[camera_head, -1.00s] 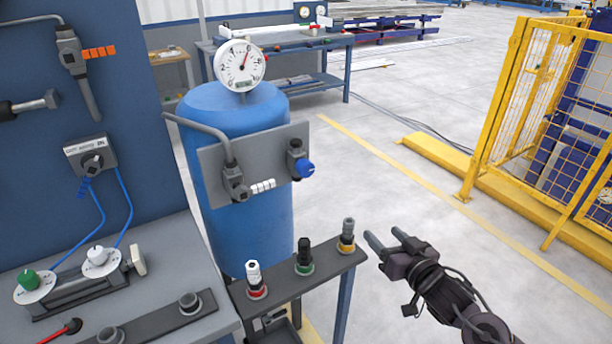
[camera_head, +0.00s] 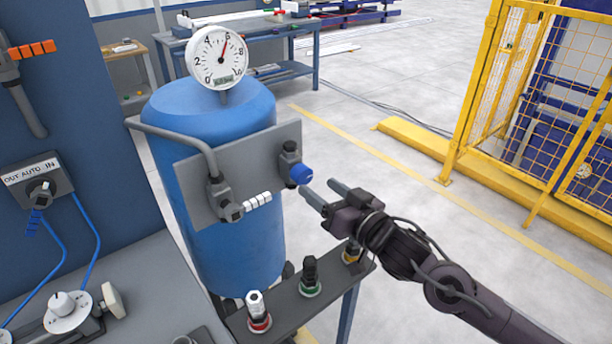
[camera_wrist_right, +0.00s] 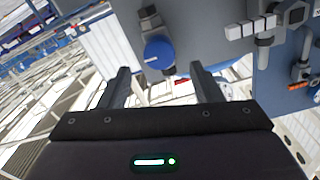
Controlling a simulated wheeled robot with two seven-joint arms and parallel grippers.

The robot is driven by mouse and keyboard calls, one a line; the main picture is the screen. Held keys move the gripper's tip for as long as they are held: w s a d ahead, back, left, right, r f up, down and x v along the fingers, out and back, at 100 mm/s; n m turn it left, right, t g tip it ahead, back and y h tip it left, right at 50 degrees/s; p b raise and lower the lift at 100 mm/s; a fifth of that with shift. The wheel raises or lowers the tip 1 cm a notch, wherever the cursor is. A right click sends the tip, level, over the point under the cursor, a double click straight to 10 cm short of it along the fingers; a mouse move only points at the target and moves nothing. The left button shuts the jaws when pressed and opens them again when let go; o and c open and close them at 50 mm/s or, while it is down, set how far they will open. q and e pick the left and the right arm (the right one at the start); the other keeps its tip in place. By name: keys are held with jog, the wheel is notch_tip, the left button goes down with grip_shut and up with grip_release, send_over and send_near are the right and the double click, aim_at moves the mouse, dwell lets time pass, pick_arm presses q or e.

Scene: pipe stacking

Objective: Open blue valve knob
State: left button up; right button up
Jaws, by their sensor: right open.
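The blue valve knob (camera_head: 301,174) sits on a dark valve at the right edge of a grey plate (camera_head: 240,168) on the front of the blue tank (camera_head: 215,245). My right gripper (camera_head: 322,193) is open and empty, just right of and slightly below the knob, with its fingertips pointing at it. In the right wrist view the knob (camera_wrist_right: 159,53) shows a white line on its face. It lies ahead of the two spread fingers (camera_wrist_right: 158,84) and between their lines, apart from both. My left gripper is not seen.
A dial gauge (camera_head: 217,58) stands on the tank. Below the knob, a narrow grey stand (camera_head: 285,318) carries several fittings close under my right arm. A yellow fence (camera_head: 520,90) stands at the right.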

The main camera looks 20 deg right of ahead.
aim_at(306, 178)
jog(key=x, duration=0.4)
jog(key=shift+d, duration=0.1)
jog(key=shift+x, duration=0.85)
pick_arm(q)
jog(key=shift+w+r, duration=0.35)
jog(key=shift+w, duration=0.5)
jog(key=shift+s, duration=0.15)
pick_arm(e)
jog(key=shift+c, duration=0.5)
jog(key=c, duration=0.9)
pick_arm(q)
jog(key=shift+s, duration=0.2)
